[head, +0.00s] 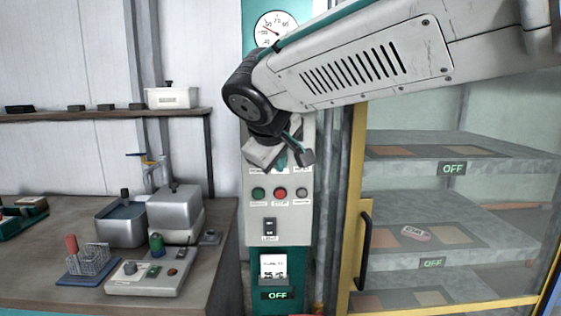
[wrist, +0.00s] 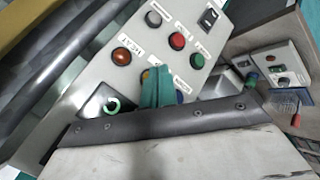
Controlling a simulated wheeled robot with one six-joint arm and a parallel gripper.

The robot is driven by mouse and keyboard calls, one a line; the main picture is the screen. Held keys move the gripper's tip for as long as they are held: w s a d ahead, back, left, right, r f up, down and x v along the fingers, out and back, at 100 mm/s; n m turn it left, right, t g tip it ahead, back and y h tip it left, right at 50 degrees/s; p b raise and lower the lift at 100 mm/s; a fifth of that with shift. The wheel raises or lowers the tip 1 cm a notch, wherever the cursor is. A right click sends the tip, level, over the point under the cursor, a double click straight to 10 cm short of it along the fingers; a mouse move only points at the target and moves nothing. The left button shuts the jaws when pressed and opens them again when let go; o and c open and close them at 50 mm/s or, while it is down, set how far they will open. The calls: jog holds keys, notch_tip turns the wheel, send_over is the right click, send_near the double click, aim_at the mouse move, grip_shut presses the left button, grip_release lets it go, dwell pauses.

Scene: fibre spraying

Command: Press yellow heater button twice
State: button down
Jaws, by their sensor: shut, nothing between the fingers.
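I cannot tell whether the fingertips touch the panel. In the head view my gripper (head: 286,157) is in front of the upper part of the control panel (head: 290,222). There the arm and gripper hide the yellow button.
A red button (wrist: 177,41), a green button (wrist: 197,60), a pale button (wrist: 153,19) and a black light switch (wrist: 208,18) are close by. In the head view a glass-doored cabinet (head: 358,210) stands right, and a cluttered workbench (head: 60,208) left. Its displays read OFF.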

jog(key=shift+s, duration=0.2)
jog(key=s, duration=0.5)
jog(key=shift+a, duration=0.1)
dwell(0.4)
dwell(0.4)
jog(key=s+d+f+m+g, duration=0.2)
jog(key=s+d+f+m, duration=0.1)
jog(key=s+d+f, duration=0.2)
jog(key=s+d+f+m+g+y, duration=0.1)
jog(key=s+d+f+m+g, duration=0.2)
jog(key=s+d, duration=0.7)
jog(key=s+d+f+m+g+y, duration=0.1)
jog(key=s+d+f+m+g, duration=0.1)
jog(key=s+d+f, duration=0.5)
jog(key=s+d+m, duration=0.1)
jog(key=s, duration=0.2)
jog(key=shift+d+f+m+g, duration=0.25)
jog(key=shift+f+m+g, duration=0.05)
jog(key=shift+f, duration=0.1)
